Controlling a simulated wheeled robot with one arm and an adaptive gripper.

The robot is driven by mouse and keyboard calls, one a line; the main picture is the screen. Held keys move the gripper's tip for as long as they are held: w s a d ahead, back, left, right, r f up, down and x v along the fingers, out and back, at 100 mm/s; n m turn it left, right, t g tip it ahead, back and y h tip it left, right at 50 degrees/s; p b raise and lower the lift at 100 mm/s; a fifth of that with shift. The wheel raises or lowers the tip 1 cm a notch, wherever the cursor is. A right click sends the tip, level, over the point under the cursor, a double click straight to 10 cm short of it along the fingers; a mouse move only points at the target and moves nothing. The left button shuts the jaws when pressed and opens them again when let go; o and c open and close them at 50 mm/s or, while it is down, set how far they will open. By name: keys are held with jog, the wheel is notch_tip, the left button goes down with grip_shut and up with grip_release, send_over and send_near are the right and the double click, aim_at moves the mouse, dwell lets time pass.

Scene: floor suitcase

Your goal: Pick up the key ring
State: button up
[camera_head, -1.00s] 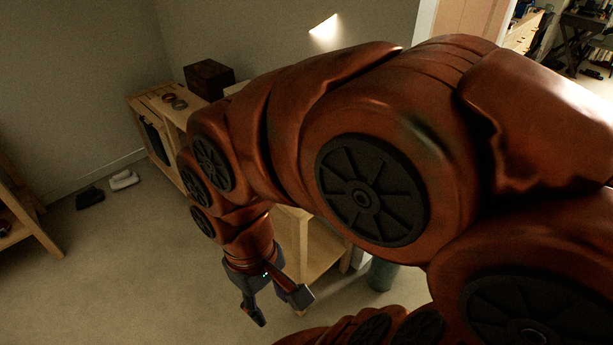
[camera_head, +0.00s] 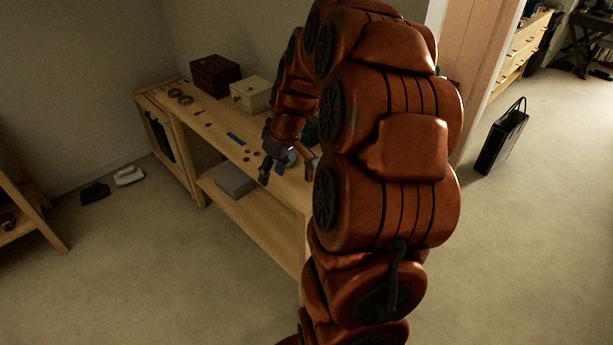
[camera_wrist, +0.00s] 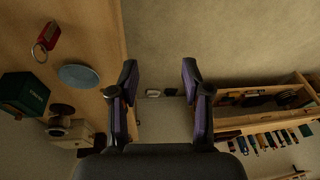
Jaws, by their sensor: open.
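The key ring (camera_wrist: 45,38), a red tag with a metal ring, lies on the wooden table top (camera_wrist: 88,20) at the upper left of the wrist view. In the head view I cannot make it out; my arm covers that part of the table. My gripper (camera_head: 287,172) is open and empty, at the front side of the table. In the wrist view my gripper (camera_wrist: 160,75) has its fingers apart, to the right of the key ring and not touching it, with floor between the fingertips.
Close to the key ring are a blue disc (camera_wrist: 79,76) and a dark green box (camera_wrist: 22,93). A cream box (camera_head: 251,94), a dark wooden box (camera_head: 214,74) and small items stand farther along the table. A grey box (camera_head: 235,181) sits on the lower shelf. Floor in front is clear.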

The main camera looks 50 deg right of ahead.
jog(key=w+d+f+t+h, duration=0.1)
jog(key=d+f, duration=0.2)
jog(key=d, duration=0.6)
jog(key=w+d+f+t, duration=0.1)
jog(key=d+f, duration=0.1)
jog(key=d, duration=0.7)
jog(key=shift+m, duration=0.3)
jog(key=shift+s+p+x, duration=0.15)
jog(key=shift+p+x, duration=0.5)
jog(key=shift+x, duration=1.3)
jog(key=shift+s+p+x, duration=0.2)
jog(key=shift+p+x, duration=0.45)
jog(key=shift+x, duration=1.3)
jog(key=shift+s+a+r+h, duration=0.15)
jog(key=shift+a+h, duration=0.05)
jog(key=shift+h, duration=0.1)
jog(key=shift+c, duration=1)
grip_shut()
